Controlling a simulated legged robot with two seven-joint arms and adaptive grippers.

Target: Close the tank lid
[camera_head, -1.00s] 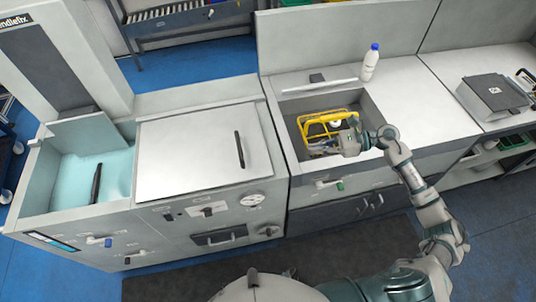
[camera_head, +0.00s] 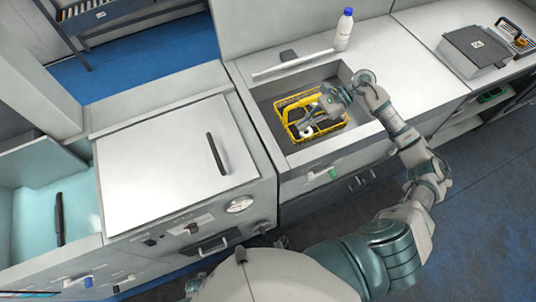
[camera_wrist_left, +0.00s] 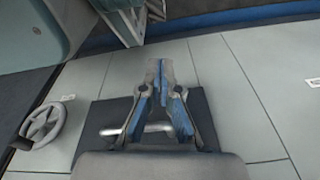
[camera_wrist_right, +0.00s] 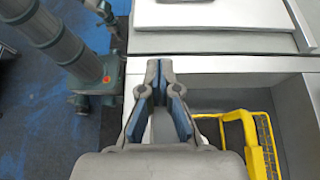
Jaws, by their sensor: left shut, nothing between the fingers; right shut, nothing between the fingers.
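A white square lid (camera_head: 165,160) with a black bar handle (camera_head: 216,153) lies flat on the middle tank. To its left, an open tank has a pale teal interior (camera_head: 35,200), and a black bar (camera_head: 60,218) shows inside it. My right gripper (camera_head: 309,120) is over the sink recess, close to a yellow wire basket (camera_head: 283,108); I cannot tell whether they touch. In the right wrist view its fingers (camera_wrist_right: 160,66) are shut and empty. My left gripper (camera_wrist_left: 158,64) is shut and empty in the left wrist view, pointing at grey cabinet fronts.
A white bottle with a blue cap (camera_head: 344,32) stands behind the sink (camera_head: 259,94). A grey box (camera_head: 477,48) sits on the right worktop. The worktop (camera_head: 405,65) between bottle and box is mostly clear.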

